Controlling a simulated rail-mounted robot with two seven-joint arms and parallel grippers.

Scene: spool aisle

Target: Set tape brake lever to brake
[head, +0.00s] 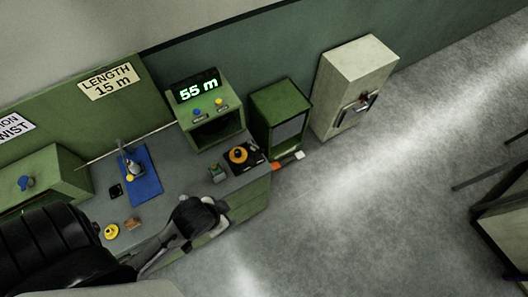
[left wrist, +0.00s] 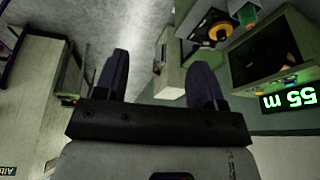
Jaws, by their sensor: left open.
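An orange reel on a black base (head: 238,155) sits on the right end of the grey bench. A small green block with a dark top (head: 216,173) stands just left of it. I cannot make out which part is the tape brake lever or how it is set. The reel also shows upside down in the left wrist view (left wrist: 211,26). My left gripper (left wrist: 160,78) is open, with nothing visible between its two dark fingers. In the head view my left arm reaches over the front of the bench, short of the reel; its fingertips are not clear there.
A blue mat (head: 140,178) with a grey tool lies left. A green open bin (head: 280,118) and a pale cabinet (head: 354,85) stand right.

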